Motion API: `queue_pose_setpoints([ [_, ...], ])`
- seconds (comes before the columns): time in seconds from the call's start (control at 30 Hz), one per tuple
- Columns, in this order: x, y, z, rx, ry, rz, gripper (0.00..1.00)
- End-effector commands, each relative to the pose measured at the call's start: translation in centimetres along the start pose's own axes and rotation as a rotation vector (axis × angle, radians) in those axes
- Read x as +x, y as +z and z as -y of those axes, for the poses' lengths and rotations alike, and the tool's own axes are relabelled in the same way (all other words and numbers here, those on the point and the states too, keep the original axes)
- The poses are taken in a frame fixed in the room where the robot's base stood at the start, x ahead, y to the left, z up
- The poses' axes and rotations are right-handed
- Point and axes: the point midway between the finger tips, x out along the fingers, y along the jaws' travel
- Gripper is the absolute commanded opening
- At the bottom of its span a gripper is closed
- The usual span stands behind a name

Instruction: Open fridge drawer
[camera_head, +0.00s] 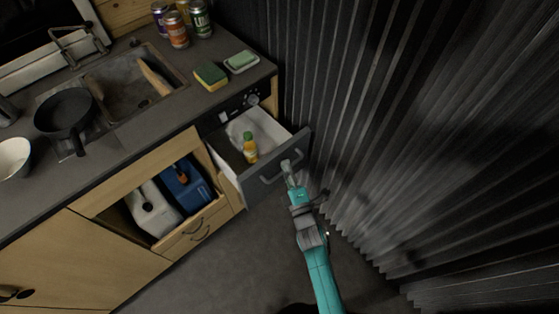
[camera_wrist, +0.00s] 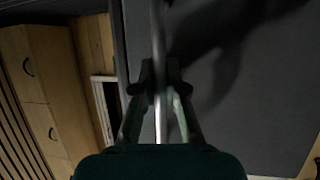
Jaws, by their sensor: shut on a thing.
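The fridge drawer (camera_head: 268,171) is pulled well out from under the counter. It has a dark grey front, white inner walls and a grey bar handle. A small orange bottle with a green cap (camera_head: 250,148) stands inside it. My gripper (camera_head: 288,168) is at the drawer front, its fingers shut on the handle (camera_head: 270,179). In the wrist view, the handle bar (camera_wrist: 158,70) runs between my two fingertips (camera_wrist: 159,85), with the grey drawer front (camera_wrist: 240,90) behind it.
A dark corrugated wall or curtain (camera_head: 400,120) stands close to the right of the drawer. The counter (camera_head: 130,140) holds a sink, pan, bowl, sponge, soap dish and several cans. A white canister (camera_head: 153,210) and a blue one (camera_head: 187,187) sit in the open cabinet. Floor (camera_head: 225,265) below is clear.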

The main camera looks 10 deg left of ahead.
Motion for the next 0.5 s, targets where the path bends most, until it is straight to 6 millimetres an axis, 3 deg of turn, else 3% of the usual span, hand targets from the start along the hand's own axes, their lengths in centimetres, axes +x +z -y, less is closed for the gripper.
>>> queue_pose_setpoints([
  [0.5,-8.3,3.5,-1.6,0.0,-0.004,0.004,0.0],
])
